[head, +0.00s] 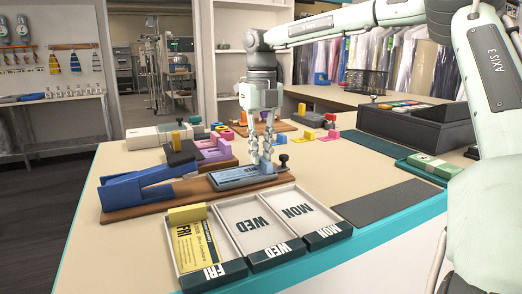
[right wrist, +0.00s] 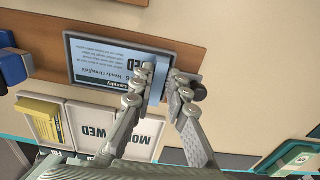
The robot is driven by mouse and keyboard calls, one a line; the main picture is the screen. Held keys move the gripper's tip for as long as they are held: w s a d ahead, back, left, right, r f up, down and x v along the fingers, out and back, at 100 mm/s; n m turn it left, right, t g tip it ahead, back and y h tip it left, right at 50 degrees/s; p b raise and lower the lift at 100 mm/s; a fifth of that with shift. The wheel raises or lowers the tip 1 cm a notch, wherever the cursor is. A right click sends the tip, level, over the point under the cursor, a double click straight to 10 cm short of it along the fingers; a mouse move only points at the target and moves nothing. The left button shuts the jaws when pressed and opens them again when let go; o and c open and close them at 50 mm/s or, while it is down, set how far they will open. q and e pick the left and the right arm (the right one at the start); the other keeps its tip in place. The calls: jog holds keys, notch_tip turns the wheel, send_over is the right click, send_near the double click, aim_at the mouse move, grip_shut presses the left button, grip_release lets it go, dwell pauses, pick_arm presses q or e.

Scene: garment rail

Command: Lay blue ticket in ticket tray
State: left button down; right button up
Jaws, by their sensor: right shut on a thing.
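The blue ticket (head: 236,175), printed WED, lies flat in a dark-rimmed holder on a wooden board; it also shows in the right wrist view (right wrist: 108,62). My right gripper (head: 262,168) reaches down at the ticket's right end. In the right wrist view its fingers (right wrist: 165,88) are shut on the ticket's raised blue end block (right wrist: 159,80). The white ticket tray (head: 231,224) is in front of the board, with sections marked FRI, WED and MON. A yellow ticket (head: 195,246) lies in the FRI section; the WED and MON sections are empty. My left gripper is not in view.
A blue stapler-like device (head: 135,188) stands on the board's left end, and a black knob (head: 283,159) at its right. A dark mat (head: 380,204) lies right of the tray. Several coloured pieces stand behind. A green tray (head: 430,168) is at the right.

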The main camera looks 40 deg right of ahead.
jog(key=o, duration=0.8)
jog(key=shift+o, duration=0.8)
jog(key=o, duration=0.3)
jog(key=shift+o, duration=0.2)
jog(key=shift+r, duration=0.15)
jog(key=shift+r+p, duration=0.35)
jog(key=shift+r, duration=2)
jog(key=shift+r, duration=2.5)
